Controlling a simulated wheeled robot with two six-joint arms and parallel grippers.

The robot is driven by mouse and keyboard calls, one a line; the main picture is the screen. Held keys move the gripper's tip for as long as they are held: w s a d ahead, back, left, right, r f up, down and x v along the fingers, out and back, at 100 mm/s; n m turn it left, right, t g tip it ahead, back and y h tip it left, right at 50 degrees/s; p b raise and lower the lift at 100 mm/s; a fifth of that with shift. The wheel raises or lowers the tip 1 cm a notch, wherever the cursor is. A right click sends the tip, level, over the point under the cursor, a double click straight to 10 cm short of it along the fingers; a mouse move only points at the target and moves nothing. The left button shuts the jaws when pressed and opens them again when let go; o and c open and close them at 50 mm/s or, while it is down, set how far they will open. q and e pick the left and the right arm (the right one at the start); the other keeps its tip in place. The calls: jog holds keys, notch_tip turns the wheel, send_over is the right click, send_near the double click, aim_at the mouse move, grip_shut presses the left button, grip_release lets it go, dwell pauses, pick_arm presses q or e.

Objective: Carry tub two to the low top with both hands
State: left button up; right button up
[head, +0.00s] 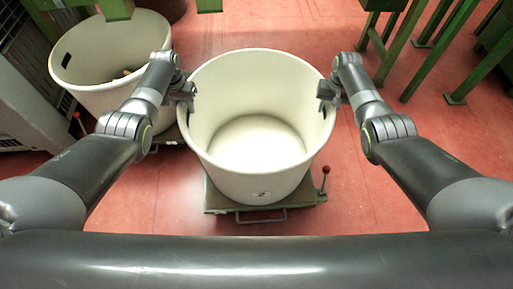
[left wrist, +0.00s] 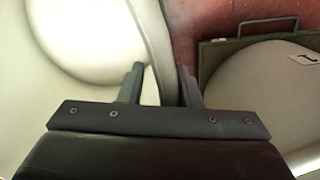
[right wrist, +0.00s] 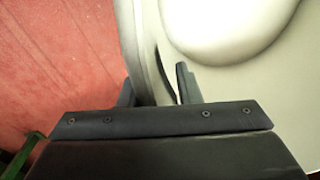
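A large cream tub (head: 258,176) stands upright on a low green platform (head: 216,203). The tub's inside looks empty. My left gripper (head: 187,92) is at the tub's left rim; in the left wrist view its fingers (left wrist: 160,88) stand apart on either side of the wall. My right gripper (head: 327,92) is at the right rim; its fingers (right wrist: 155,90) straddle the wall by a dark slot. Both look open, with gaps beside the wall.
A second cream tub (head: 85,85) with brownish pieces inside stands at the left, near the middle tub. A red-knobbed lever (head: 325,175) rises at the platform's right. Green legs (head: 430,45) stand at the back right. Red floor is clear in front and right.

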pick_arm(q)
grip_shut()
pick_arm(e)
grip_shut()
dwell(1.1)
pick_arm(q)
jog(key=shift+w+r, duration=0.1)
jog(key=shift+r, duration=0.05)
pick_arm(e)
jog(key=shift+w+r, duration=0.1)
jog(key=shift+r, duration=0.1)
